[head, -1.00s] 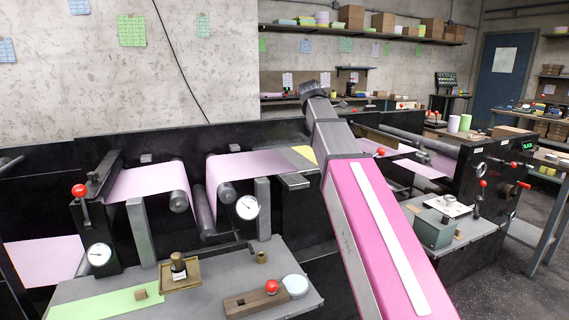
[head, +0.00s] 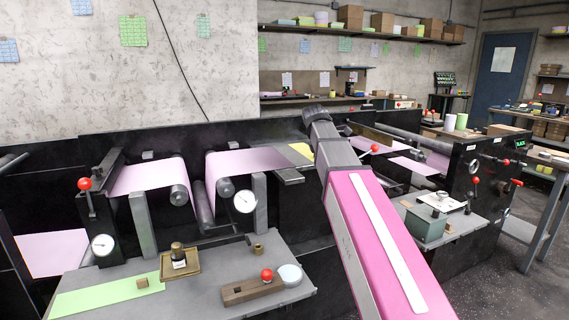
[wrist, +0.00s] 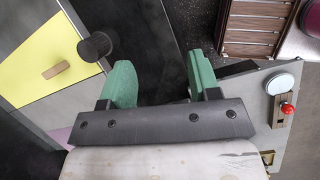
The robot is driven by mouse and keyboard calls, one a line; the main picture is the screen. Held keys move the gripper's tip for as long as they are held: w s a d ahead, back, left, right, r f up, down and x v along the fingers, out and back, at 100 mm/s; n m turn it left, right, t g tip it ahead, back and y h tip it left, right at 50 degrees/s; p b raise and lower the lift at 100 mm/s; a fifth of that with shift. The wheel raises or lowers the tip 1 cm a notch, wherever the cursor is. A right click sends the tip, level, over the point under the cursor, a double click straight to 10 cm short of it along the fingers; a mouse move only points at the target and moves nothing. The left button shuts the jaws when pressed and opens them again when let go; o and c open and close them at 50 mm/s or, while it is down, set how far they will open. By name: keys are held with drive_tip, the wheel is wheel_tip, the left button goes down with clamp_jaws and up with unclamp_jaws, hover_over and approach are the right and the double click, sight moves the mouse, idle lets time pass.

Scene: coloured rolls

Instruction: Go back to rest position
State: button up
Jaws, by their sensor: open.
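My gripper (wrist: 160,75) is open in the wrist view, with its two green fingers spread apart and nothing between them. A dark, bare surface lies beyond the gap. In the head view my pink arm slants up from the bottom right, and its grey end is over the roll machine. The fingers do not show clearly there.
The machine carries a pink web (head: 148,177) over dark rollers. A grey bench (head: 200,290) in front holds a green strip (head: 105,297), a brass tray (head: 180,265), a wooden block with a red knob (head: 252,288) and a pale round dish (head: 290,275). A grey-green box (head: 425,225) stands right of my arm.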

drive_tip(key=s+d+f+m+y, duration=0.1)
drive_tip(key=s+f+m, duration=0.5)
drive_tip(key=f, duration=0.7)
drive_tip(key=s+d+f+m+g+y, duration=0.1)
drive_tip(key=s+f+m, duration=0.6)
drive_tip(key=f, duration=0.6)
drive_tip(key=s+d+f+m+y, duration=0.1)
drive_tip(key=s+f+m, duration=0.5)
drive_tip(key=f, duration=0.7)
drive_tip(key=shift+s+d+f+m+y, duration=0.2)
drive_tip(key=shift+s+m+y, duration=0.1)
drive_tip(key=shift+s+y, duration=0.15)
drive_tip(key=shift+d, duration=0.1)
